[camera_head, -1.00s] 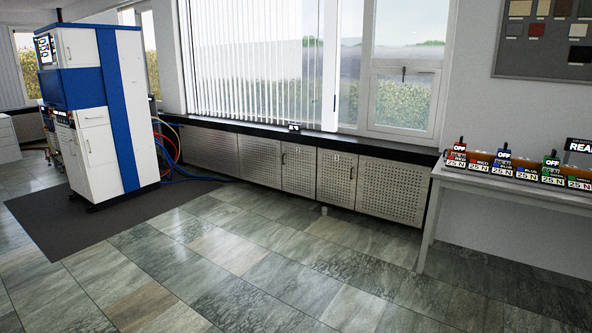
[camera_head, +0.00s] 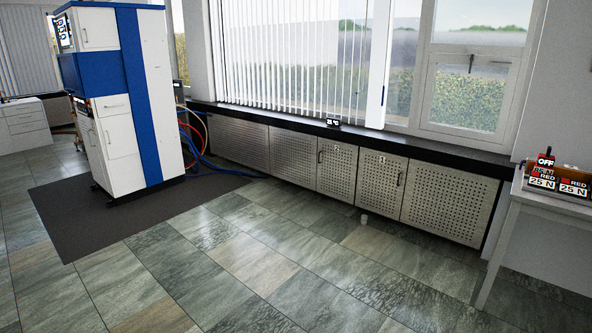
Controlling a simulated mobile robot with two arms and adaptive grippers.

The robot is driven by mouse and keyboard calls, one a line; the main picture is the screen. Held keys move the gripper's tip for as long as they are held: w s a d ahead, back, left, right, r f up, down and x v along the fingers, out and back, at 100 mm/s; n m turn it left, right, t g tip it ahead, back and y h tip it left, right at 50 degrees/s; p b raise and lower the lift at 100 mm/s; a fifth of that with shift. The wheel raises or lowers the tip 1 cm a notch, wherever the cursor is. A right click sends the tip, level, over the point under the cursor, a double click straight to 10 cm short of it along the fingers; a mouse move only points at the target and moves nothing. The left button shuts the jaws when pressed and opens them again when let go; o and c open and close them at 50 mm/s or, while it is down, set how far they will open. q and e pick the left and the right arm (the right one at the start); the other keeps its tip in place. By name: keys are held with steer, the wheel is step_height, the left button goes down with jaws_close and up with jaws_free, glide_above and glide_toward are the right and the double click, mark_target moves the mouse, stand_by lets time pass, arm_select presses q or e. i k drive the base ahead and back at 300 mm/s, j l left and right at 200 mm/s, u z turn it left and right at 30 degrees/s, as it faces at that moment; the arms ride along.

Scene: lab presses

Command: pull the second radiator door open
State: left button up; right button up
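A row of perforated metal radiator covers runs under the window sill. Two narrow doors with dark handles stand side by side: a left one (camera_head: 337,170) with its handle (camera_head: 320,157) at its left edge, and a right one (camera_head: 379,184) with its handle (camera_head: 399,179) at its right edge. Both look shut and flush with the row. Small marks near their tops are too small to read, so I cannot tell which is numbered second. Neither of my grippers is in view.
A blue and white cabinet machine (camera_head: 122,101) stands on a dark mat (camera_head: 75,215) at left, with hoses behind. A white table (camera_head: 555,202) with labelled boxes is at right. The tiled floor is otherwise clear.

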mark_target(337, 161)
steer(key=i, duration=4.2)
steer(key=i+u, duration=0.1)
steer(key=i, duration=0.6)
steer(key=i+l, duration=0.15)
steer(key=i, duration=0.5)
steer(key=i+u, duration=0.1)
steer(key=i, duration=0.6)
steer(key=i+l, duration=0.2)
steer(key=i, duration=0.45)
steer(key=j+u, duration=0.05)
